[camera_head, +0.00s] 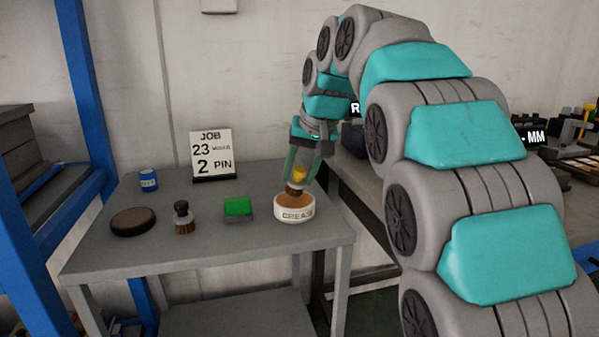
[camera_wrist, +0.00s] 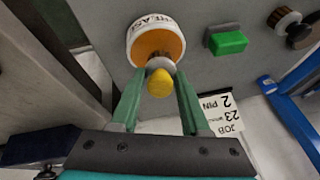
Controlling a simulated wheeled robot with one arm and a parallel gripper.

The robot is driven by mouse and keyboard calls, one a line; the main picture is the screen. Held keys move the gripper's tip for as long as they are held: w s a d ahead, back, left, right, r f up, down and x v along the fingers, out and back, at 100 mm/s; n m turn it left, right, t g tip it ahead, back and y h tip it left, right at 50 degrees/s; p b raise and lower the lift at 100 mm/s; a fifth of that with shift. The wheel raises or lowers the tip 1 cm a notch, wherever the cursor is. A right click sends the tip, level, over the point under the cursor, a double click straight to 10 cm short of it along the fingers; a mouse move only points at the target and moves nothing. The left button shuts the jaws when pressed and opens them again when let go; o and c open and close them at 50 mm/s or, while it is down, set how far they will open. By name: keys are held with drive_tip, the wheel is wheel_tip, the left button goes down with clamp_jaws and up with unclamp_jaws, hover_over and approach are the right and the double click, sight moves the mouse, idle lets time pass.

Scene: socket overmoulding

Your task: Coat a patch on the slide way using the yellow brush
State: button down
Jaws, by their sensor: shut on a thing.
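The yellow brush (camera_head: 299,175) is upright in my gripper (camera_head: 304,178), with its bristles down at the opening of the white grease tub (camera_head: 295,213). In the wrist view, my gripper (camera_wrist: 158,95) is shut on the yellow knob of the brush (camera_wrist: 159,83). The tub (camera_wrist: 135,27) has orange-brown grease inside and the brush head overlaps its near rim. I cannot tell whether the bristles touch the grease. The slide way is not clearly identifiable in either view.
A blue post (camera_head: 85,80) stands at left. A cluttered bench (camera_head: 357,183) is behind my arm.

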sight(300, 168)
drive_tip(key=shift+f+b, duration=0.3)
drive_tip(key=shift+f, duration=0.35)
idle(0.9)
drive_tip(key=shift+r, duration=0.15)
drive_tip(key=shift+r+p, duration=2.55)
drive_tip(key=shift+r, duration=0.9)
